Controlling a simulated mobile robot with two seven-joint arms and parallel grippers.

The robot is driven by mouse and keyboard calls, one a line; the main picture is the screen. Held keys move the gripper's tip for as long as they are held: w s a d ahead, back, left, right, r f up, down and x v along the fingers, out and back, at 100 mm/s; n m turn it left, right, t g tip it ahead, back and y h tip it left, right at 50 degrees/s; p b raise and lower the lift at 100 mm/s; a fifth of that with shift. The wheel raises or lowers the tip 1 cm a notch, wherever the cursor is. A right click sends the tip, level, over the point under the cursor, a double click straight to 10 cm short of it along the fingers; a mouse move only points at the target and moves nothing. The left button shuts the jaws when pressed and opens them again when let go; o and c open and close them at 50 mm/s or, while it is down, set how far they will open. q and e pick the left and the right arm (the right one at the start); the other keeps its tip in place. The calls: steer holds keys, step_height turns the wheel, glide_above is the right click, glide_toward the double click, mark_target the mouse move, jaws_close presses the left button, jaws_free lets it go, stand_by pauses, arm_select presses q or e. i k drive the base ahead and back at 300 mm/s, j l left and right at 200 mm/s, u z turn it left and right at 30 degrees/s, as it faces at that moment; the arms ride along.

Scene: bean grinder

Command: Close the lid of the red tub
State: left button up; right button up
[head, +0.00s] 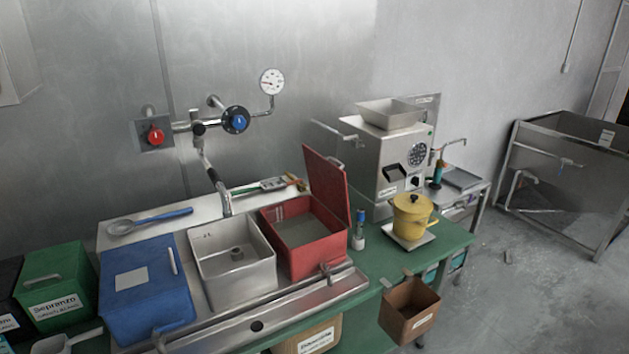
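The red tub (312,257) stands on the counter, to the right of the steel sink basin. Its red lid (328,186) is open and stands steeply upright along the tub's right side, leaning slightly. A small metal handle (341,166) shows near the lid's upper right edge. The tub's inside is visible and looks grey. A metal latch (326,270) is on the tub's front. Neither of my grippers can be made out in the head view.
A closed blue tub (145,305) and the steel basin (234,272) stand left of the red tub. A small bottle (358,238), a yellow pot (411,214) and a steel grinder (375,160) are close on the lid's right. A faucet (215,178) hangs above the basin.

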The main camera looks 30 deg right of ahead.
mark_target(328, 182)
steer(key=l+u, duration=0.1)
steer(key=l, duration=1.05)
steer(key=l+u, duration=0.15)
steer(key=l, duration=0.4)
steer(key=k+l+u, duration=0.1)
steer(key=l, duration=0.5)
steer(key=k+l, duration=0.1)
steer(key=l, duration=0.45)
steer(key=k+l+u, duration=0.15)
steer(key=l, duration=1)
steer(key=k+u, duration=0.05)
